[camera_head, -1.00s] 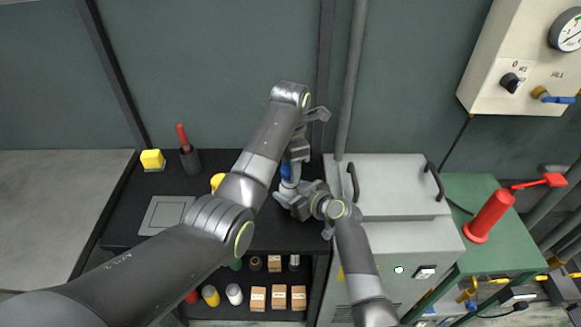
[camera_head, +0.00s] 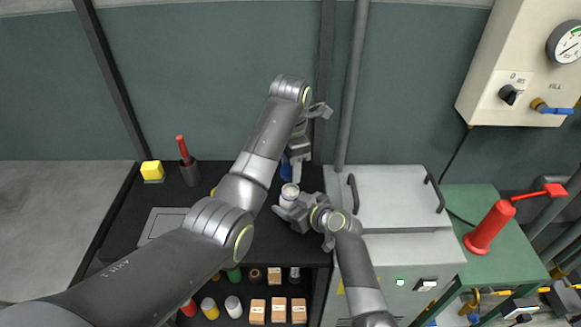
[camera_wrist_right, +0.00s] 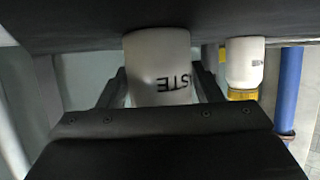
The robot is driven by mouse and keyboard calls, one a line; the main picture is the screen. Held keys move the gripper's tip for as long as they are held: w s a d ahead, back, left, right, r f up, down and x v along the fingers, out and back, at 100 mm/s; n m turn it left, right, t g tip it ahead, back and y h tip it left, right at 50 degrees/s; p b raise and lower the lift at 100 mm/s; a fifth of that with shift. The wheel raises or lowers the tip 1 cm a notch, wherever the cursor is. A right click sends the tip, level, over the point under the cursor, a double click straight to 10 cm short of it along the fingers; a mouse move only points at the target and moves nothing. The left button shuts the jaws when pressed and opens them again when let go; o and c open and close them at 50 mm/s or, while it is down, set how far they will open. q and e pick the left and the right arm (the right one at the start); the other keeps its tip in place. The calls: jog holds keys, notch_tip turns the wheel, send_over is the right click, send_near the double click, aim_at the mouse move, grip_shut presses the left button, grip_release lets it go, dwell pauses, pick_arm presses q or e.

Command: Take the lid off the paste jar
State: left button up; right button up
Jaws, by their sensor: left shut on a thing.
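The white paste jar (camera_head: 289,194) stands on the black bench, its pale round top showing in the head view. In the right wrist view the jar (camera_wrist_right: 158,70) appears upside down, with part of its lettering visible. My right gripper (camera_head: 289,209) has a finger on each side of the jar and looks shut on it. My left gripper (camera_head: 298,158) is above and behind the jar, shut on a small blue thing (camera_head: 287,169) that looks like the lid. The blue thing appears apart from the jar. My left fingertips are partly hidden.
A white bottle with a yellow cap (camera_wrist_right: 245,65) stands near the jar. A yellow block (camera_head: 152,170) and a dark cup with a red-handled tool (camera_head: 190,172) are at the bench's left. A grey cabinet (camera_head: 385,195) adjoins on the right. Boxes and jars fill the shelf below.

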jog(key=o, duration=0.3)
jog(key=shift+o, duration=0.2)
pick_arm(q)
jog(key=shift+f, duration=0.2)
pick_arm(e)
jog(key=v, duration=1.2)
pick_arm(q)
jog(key=shift+d, duration=0.1)
pick_arm(e)
jog(key=shift+s+f, duration=0.1)
